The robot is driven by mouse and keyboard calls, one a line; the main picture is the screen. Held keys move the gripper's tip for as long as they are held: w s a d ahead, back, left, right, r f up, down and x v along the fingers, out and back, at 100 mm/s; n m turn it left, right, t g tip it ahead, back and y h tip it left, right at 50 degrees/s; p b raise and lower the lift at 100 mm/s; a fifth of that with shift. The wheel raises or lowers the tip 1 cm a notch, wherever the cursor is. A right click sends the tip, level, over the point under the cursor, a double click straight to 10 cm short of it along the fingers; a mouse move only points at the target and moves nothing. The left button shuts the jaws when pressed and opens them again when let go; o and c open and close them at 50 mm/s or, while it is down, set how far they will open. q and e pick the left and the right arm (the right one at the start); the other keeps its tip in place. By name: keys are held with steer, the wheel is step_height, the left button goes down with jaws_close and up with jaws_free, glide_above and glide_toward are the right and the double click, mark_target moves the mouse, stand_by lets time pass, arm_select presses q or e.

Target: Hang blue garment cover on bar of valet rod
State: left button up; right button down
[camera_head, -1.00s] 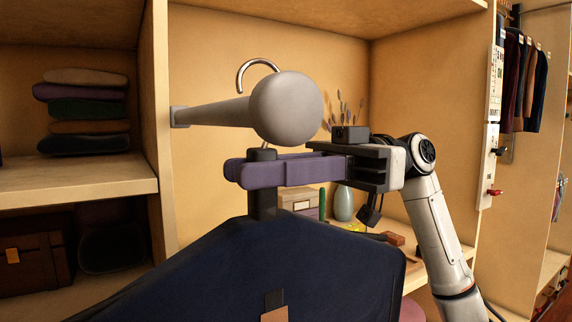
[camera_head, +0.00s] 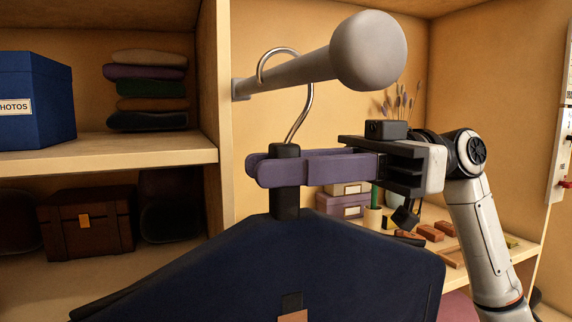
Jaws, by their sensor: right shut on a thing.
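The blue garment cover (camera_head: 265,265) hangs upright in front of me, its dark neck rising to a metal hook (camera_head: 305,110). My right gripper (camera_head: 285,168) is shut on the neck from the right, with its purple fingers on either side. The valet rod (camera_head: 300,70) juts from the upright panel toward me and ends in a large round knob (camera_head: 368,50). The hook's curve passes over the rod's bar, between the panel and the knob. I cannot tell whether the hook rests on the bar. My left gripper is not in view.
Shelves at left hold a blue photo box (camera_head: 35,98), folded clothes (camera_head: 148,90) and a brown case (camera_head: 88,222). Behind my right gripper, a low shelf holds a lilac box (camera_head: 342,203) and several wooden blocks (camera_head: 430,233). The space below the rod's knob is narrow.

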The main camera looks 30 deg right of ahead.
steer(key=shift+f+b, duration=0.35)
stand_by(0.7)
steer(key=c, duration=1.5)
jaws_free()
steer(key=shift+f, duration=0.15)
steer(key=shift+d, duration=0.1)
